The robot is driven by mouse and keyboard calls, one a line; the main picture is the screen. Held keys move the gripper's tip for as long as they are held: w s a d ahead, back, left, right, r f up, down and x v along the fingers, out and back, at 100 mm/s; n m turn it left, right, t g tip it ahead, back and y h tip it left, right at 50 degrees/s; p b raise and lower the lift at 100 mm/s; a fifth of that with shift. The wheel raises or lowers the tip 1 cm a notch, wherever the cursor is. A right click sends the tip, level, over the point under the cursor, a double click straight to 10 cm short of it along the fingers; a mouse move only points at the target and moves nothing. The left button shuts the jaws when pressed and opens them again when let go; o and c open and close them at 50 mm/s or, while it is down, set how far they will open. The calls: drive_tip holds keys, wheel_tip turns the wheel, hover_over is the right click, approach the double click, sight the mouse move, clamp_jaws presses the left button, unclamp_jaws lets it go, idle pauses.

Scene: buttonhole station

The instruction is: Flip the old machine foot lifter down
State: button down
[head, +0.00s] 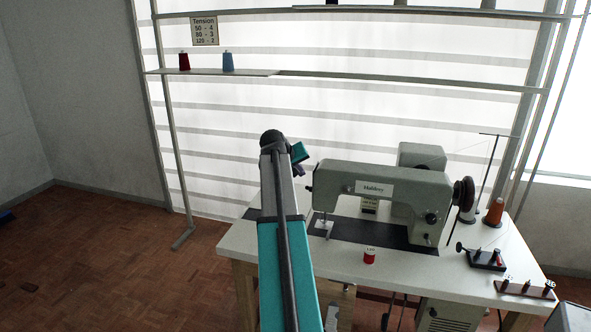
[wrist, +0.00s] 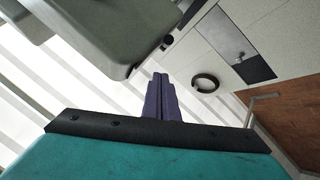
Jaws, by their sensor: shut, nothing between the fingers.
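The old sewing machine (head: 385,190) is grey-green with a "Haldkey" label and stands on the white table. Its head end also fills the upper left of the wrist view (wrist: 115,35). A small dark knob or lever end (wrist: 167,41) sticks out by the head's lower edge; I cannot tell whether it is the foot lifter. My gripper (wrist: 161,78) has its dark purple fingers together and empty, apart from the head in the wrist view. In the head view my gripper (head: 299,168) is beside the machine's left end, partly behind my arm. The lifter's position is not clear.
The white table (head: 240,240) carries a red spool (head: 369,256), an orange thread cone (head: 494,212) and a dark bobbin winder (head: 484,258). A dark ring-shaped piece (wrist: 206,83) shows on the table in the wrist view. A rack with a shelf (head: 210,72) stands behind.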

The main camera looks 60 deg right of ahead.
sight(309, 189)
drive_tip(key=shift+s+a+f+p, duration=0.2)
drive_tip(key=shift+s+a+f, duration=0.1)
drive_tip(key=shift+s+f, duration=0.4)
drive_tip(key=shift+s+a+f+p, duration=0.2)
drive_tip(key=shift+s+a+f, duration=0.05)
drive_tip(key=shift+s+f, duration=0.4)
